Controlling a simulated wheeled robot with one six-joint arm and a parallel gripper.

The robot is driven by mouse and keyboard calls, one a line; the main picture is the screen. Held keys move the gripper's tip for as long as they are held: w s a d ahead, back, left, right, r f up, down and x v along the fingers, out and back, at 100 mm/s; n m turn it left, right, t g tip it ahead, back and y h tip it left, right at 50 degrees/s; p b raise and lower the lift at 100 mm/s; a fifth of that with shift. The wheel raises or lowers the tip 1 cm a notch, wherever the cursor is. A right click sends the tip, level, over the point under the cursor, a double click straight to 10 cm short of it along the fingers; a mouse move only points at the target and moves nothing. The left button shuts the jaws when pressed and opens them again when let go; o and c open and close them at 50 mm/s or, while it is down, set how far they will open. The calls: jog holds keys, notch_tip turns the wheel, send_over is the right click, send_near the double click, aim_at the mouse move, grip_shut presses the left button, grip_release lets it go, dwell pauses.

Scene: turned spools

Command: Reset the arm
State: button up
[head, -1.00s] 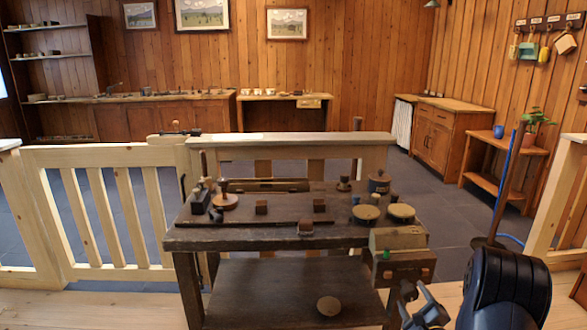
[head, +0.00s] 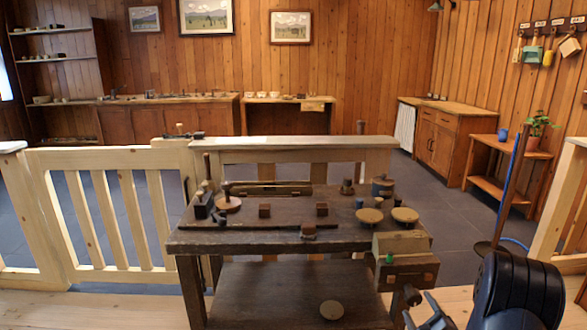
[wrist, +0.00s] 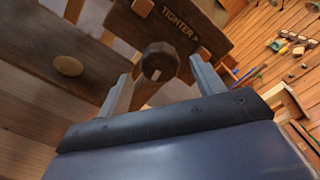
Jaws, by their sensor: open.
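My gripper (wrist: 163,88) is open in the wrist view, its two grey fingers spread apart. A dark octagonal knob (wrist: 159,62) shows between and beyond the fingers, below a wooden board marked "TIGHTER" (wrist: 180,22). I cannot tell from this view whether a finger touches the knob; nothing is visibly gripped. In the head view my gripper (head: 424,318) is at the bottom edge, partly cut off, beside the front right of the dark workbench (head: 260,243). The knob also shows there (head: 411,295), just left of my arm.
The workbench carries small blocks, round discs (head: 404,215) and a box-like fixture (head: 402,245) at its right end. A round disc (head: 331,310) lies on the lower shelf. A pale wooden fence (head: 105,215) stands behind. A thin upright post (head: 507,190) stands right of the bench.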

aim_at(415, 302)
jog(key=s, duration=0.7)
jog(key=w, duration=1.1)
jog(key=shift+a+b, duration=0.15)
jog(key=shift+b, duration=0.2)
jog(key=shift+s+n+b, duration=0.2)
jog(key=shift+n+b, duration=0.15)
jog(key=shift+n, duration=0.45)
jog(key=n+b, duration=0.1)
jog(key=n, duration=0.3)
jog(key=n+b, duration=0.2)
jog(key=n, duration=0.4)
jog(key=shift+b, duration=0.35)
jog(key=n+b, duration=0.2)
jog(key=n, duration=0.4)
jog(key=n+b, duration=0.1)
jog(key=n, duration=0.5)
